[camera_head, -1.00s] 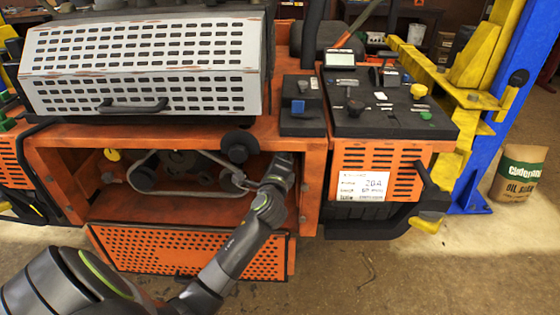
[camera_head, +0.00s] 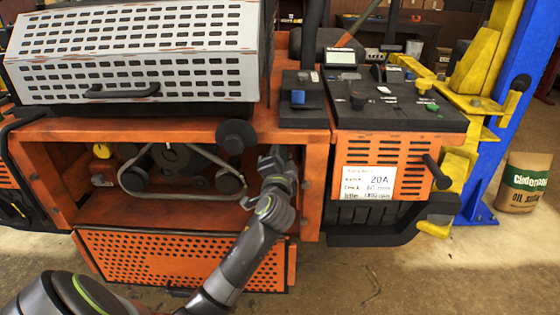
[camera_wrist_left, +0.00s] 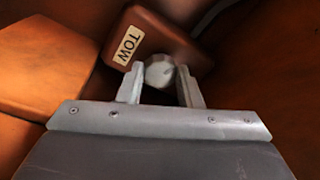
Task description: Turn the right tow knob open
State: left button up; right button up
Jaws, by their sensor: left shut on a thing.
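The tow knob (camera_wrist_left: 160,73) is a small pale grey round knob beside a brown block (camera_wrist_left: 165,35) with a cream label reading TOW. My left gripper (camera_wrist_left: 160,84) has one finger on each side of the knob and is shut on it. In the head view my left gripper (camera_head: 276,160) reaches into the right end of the orange mower's open front bay (camera_head: 190,212). The knob is hidden there behind the gripper and the bay's shadow. My right gripper is not in view.
The bay's right orange post (camera_head: 316,185) stands close beside my left gripper. A black round knob (camera_head: 236,136) sits above it, and a belt with pulleys (camera_head: 135,178) lies to its left. A perforated orange panel (camera_head: 185,262) hangs below.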

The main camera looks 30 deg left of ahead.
pick_arm(q)
jog(key=shift+f+n+b, duration=0.1)
jog(key=shift+n+b, duration=0.35)
jog(key=shift+n, duration=0.45)
jog(key=o, duration=1)
